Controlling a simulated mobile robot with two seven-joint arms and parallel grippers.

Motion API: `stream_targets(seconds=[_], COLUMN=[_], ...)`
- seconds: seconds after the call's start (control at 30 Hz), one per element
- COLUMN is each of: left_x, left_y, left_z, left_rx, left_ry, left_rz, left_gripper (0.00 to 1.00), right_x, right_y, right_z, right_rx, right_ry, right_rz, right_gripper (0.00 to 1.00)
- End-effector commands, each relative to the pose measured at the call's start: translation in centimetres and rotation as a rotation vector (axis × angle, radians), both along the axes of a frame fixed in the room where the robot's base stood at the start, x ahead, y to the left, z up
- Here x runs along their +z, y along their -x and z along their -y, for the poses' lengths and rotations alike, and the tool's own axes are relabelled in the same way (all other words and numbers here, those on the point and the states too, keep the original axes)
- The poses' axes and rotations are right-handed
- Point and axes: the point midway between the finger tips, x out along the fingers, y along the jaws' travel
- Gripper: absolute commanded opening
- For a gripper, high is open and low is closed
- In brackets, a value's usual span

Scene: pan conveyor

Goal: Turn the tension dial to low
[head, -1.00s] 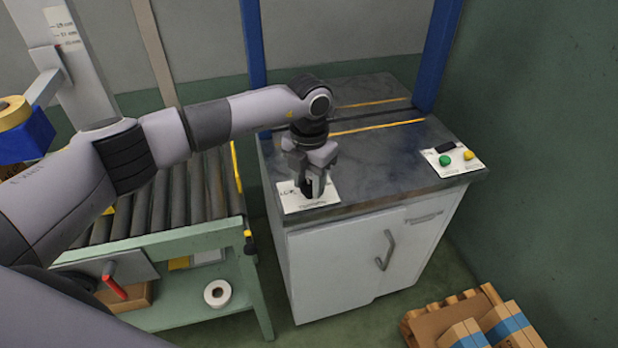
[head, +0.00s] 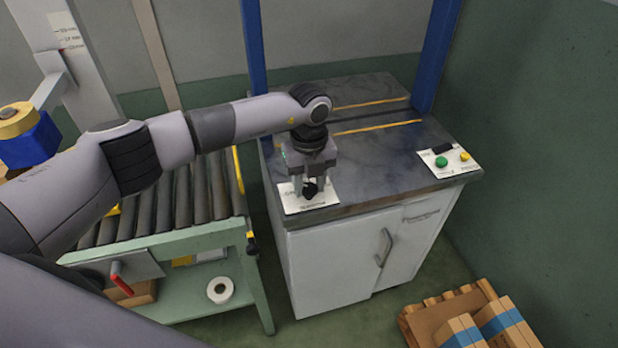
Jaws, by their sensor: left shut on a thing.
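The tension dial (head: 310,189) is a small black knob on a white label plate (head: 320,198) at the front left corner of the machine's dark top. My left gripper (head: 310,186) points down from above and is shut on the dial, with a finger on each side of it. The plate's printing is too small to read, so the dial's setting cannot be told. My right gripper is not in view.
The strapping machine (head: 380,165) has a blue upright at each side. A second white panel (head: 450,161) with a green button (head: 441,161) and a yellow button (head: 465,156) is at right. A roller conveyor (head: 165,200) stands at left; a pallet with boxes (head: 480,325) is on the floor.

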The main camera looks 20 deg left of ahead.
Motion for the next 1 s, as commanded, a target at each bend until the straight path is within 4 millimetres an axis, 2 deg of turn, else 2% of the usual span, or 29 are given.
stream_targets(seconds=[0.03, 0.4, 1.0], left_x=[0.4, 0.3, 0.3], left_y=[-0.2, -0.2, -0.3], left_z=[0.0, 0.0, -0.1], left_rx=[0.037, 0.229, 0.275], left_ry=[0.000, 0.001, 0.000], left_rz=[0.007, 0.008, 0.009], left_gripper=[0.09, 0.09, 0.09], right_x=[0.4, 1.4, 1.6], right_y=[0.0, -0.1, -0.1], right_z=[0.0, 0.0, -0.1], right_rx=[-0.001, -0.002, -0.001], right_ry=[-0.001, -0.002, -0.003], right_rz=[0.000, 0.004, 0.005], right_gripper=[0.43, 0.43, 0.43])
